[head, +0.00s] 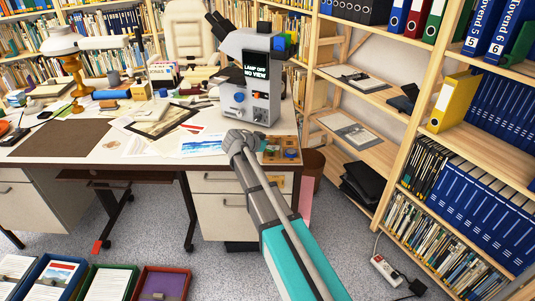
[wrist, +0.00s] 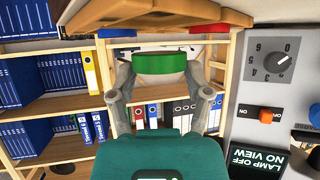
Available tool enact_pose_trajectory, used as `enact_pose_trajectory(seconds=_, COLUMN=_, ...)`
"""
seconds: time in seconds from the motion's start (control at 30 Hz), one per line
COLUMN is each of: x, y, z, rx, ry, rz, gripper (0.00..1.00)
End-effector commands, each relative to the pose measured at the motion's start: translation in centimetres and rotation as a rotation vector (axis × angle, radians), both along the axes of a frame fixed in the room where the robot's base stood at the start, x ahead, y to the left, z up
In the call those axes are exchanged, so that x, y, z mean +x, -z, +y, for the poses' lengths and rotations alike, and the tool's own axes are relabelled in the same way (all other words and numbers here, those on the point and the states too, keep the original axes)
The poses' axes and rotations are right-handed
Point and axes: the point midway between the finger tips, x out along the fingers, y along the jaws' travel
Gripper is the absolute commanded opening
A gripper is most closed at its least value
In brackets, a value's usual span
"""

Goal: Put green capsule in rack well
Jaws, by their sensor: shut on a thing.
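My gripper (wrist: 160,62) is shut on the green capsule (wrist: 160,64), which sits between the two fingers in the wrist view. In the head view my gripper (head: 237,142) is over the right front of the desk, and I cannot make out the capsule there. A tan rack (head: 280,158) with blue and other coloured pieces lies at the desk's right edge, just right of my gripper. The wells are too small to tell apart. In the wrist view, red and blue pieces show at the top edge, beyond the capsule.
A grey microscope-like machine (head: 250,92) with a "LAMP OFF NO VIEW" display stands just behind my gripper; its side panel (wrist: 262,110) fills the right of the wrist view. Papers (head: 200,145) lie left on the desk (head: 105,150). Shelves (head: 375,100) stand at the right.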

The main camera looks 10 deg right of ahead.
Motion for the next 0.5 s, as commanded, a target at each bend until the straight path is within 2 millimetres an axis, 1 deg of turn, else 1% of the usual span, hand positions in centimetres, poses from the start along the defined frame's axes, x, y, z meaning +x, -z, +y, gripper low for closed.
enact_pose_trajectory(seconds=0.03, x=-0.1, y=0.9, z=0.0, rx=0.000, ry=0.000, rz=0.000, gripper=0.17)
enact_pose_trajectory(seconds=0.2, x=-0.1, y=2.2, z=0.0, rx=0.000, ry=0.000, rz=0.000, gripper=0.17)
enact_pose_trajectory(seconds=0.33, x=-0.1, y=2.7, z=0.0, rx=0.000, ry=-0.001, rz=0.000, gripper=0.17)
enact_pose_trajectory(seconds=0.5, x=-0.1, y=2.7, z=0.0, rx=0.000, ry=-0.001, rz=0.000, gripper=0.17)
